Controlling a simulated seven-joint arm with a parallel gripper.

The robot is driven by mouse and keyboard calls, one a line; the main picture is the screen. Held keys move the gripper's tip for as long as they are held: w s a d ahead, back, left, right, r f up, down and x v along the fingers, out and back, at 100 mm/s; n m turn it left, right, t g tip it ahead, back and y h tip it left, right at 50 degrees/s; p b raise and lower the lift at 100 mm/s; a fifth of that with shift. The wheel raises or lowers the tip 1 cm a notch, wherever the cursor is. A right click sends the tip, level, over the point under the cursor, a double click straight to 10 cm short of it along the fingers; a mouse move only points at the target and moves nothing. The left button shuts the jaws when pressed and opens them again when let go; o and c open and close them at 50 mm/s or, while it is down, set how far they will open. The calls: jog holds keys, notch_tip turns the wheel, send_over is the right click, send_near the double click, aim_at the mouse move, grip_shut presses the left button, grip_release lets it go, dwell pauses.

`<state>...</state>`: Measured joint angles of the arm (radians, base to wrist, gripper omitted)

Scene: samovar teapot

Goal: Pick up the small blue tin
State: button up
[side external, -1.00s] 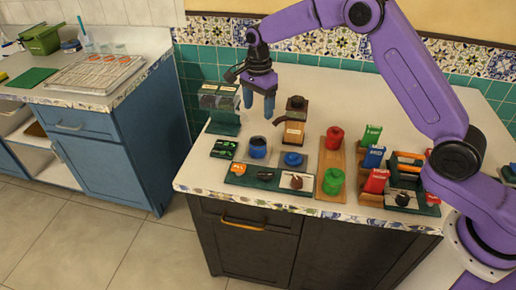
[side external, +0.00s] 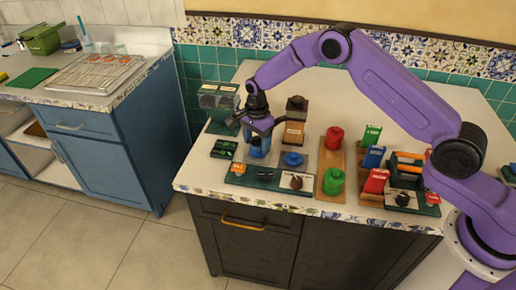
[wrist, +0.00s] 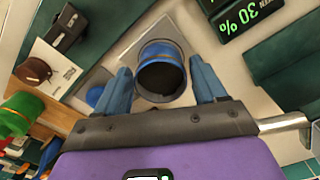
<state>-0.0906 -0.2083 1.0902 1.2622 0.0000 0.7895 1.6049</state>
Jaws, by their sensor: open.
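The small blue tin (side external: 257,154) stands upright on a grey pad near the left of the counter. In the wrist view the tin (wrist: 160,52) has an open, dark top and a darker band. My gripper (side external: 260,149) is open, pointing down over the tin and partly hiding it in the side view. In the wrist view my gripper (wrist: 160,68) has one blue finger on each side of the tin, with gaps visible. I cannot tell how far down the fingers reach.
A blue lid-like piece (side external: 292,160) lies right beside the tin. A brown grinder-like box (side external: 295,120) stands behind, and a green-based glass case (side external: 222,127) at back left. A red tin (side external: 334,138) and green tin (side external: 333,181) stand right. A dark card (side external: 224,149) lies left.

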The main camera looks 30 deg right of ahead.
jog(key=shift+f, duration=0.75)
jog(key=c, duration=0.8)
jog(key=shift+r, duration=0.6)
jog(key=shift+c, duration=0.2)
notch_tip(320, 180, up, 2)
jog(key=s+d+r, duration=0.3)
jog(key=s+r, duration=0.7)
jog(key=s, duration=0.3)
jog(key=s+d+m, duration=0.9)
jog(key=s+d, duration=0.4)
jog(key=s, duration=0.4)
jog(key=shift+s, duration=0.3)
